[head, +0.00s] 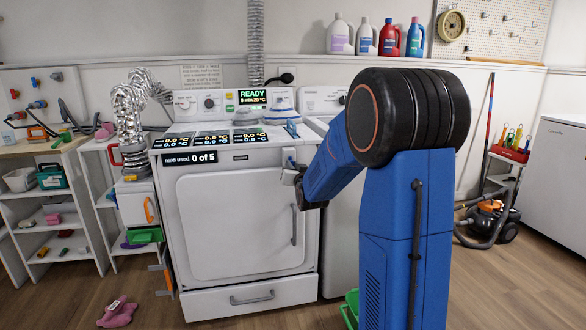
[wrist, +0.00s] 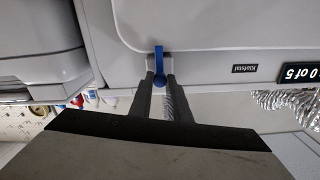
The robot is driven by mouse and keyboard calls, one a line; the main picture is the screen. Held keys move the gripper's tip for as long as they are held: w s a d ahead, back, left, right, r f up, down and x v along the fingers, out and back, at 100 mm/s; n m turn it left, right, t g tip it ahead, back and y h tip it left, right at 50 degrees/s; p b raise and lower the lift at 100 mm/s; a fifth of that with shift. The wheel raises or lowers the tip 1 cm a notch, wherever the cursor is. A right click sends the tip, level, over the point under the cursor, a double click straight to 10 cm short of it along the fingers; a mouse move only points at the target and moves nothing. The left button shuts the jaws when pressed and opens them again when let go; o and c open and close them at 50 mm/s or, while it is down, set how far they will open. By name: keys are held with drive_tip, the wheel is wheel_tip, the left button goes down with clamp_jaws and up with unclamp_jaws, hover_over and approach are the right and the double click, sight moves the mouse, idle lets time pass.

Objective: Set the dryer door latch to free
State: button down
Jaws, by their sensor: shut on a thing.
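The white dryer (head: 169,235) stands in the middle of the head view with its large front door (head: 235,222) closed, as far as I can see. The dryer door latch (wrist: 158,64) is a small blue lever on a light round base, near the edge of the dryer front in the wrist view. It shows small and partly hidden in the head view (head: 291,161). My gripper (wrist: 160,84) is at the latch, its two dark fingers on either side of the knob end, shut on it. In the head view my gripper (head: 291,174) is at the dryer's upper right front.
The dryer's display (head: 253,96) reads READY, and a label (head: 189,157) reads 0 of 5. A vertical door handle (head: 294,225) is below my gripper. A second white machine (head: 340,240) stands right beside the dryer.

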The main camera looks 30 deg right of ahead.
drive_tip(key=shift+r, duration=1.8)
drive_tip(key=c, duration=1.7)
unclamp_jaws()
drive_tip(key=shift+r, duration=0.1)
drive_tip(key=shift+o, duration=0.3)
drive_tip(key=v, duration=1.7)
drive_tip(key=shift+s, duration=0.2)
